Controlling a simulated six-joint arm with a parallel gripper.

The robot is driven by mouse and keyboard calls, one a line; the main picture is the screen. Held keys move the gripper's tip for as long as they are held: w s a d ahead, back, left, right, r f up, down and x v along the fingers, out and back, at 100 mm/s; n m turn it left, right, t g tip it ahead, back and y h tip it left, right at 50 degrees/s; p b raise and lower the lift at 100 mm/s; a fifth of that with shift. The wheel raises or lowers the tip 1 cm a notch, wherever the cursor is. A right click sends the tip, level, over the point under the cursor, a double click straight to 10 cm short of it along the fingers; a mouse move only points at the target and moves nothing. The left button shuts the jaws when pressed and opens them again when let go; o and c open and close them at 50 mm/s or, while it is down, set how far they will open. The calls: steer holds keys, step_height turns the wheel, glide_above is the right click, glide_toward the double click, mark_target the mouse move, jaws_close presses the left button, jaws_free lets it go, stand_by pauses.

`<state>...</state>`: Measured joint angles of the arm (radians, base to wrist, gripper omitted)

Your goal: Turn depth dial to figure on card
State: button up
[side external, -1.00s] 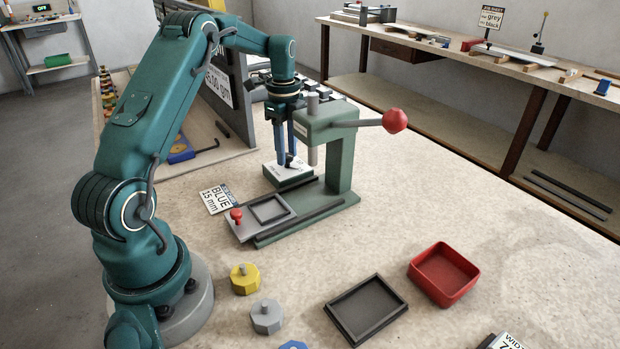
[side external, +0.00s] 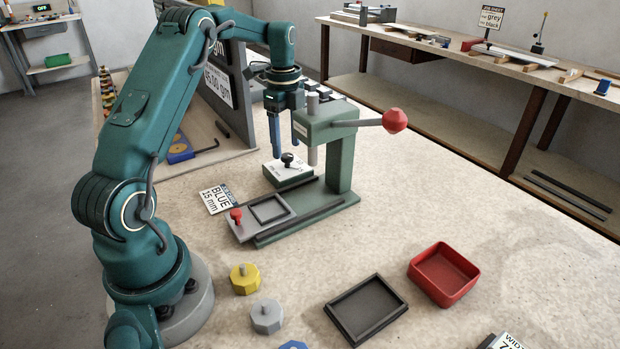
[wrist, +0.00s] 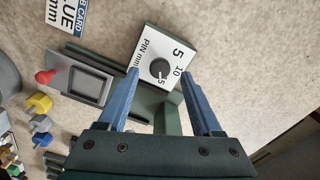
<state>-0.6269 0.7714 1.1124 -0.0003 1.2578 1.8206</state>
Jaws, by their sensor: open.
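The depth dial is a dark round knob (side external: 287,159) on a white plate (side external: 276,174) on the green press's base. In the wrist view the knob (wrist: 160,68) sits beside the printed figures 5, 10 and a partly covered 15, with "PIN mm". I cannot tell surely which figure its pointer marks. The job card (side external: 216,199) lies left of the press and reads BLUE 15 mm; it is cut off in the wrist view (wrist: 66,14). My gripper (side external: 277,152) is open and empty, above the dial and clear of it, fingers pointing down.
The press (side external: 339,150) stands close right of my gripper, its red-knobbed lever (side external: 395,120) reaching right. A slide with a red knob (side external: 236,214) is in front. Yellow (side external: 245,279) and grey (side external: 266,316) pieces, a dark tray (side external: 345,325) and a red bin (side external: 413,270) stand nearer.

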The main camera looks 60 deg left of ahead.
steer(key=shift+r, duration=1.4)
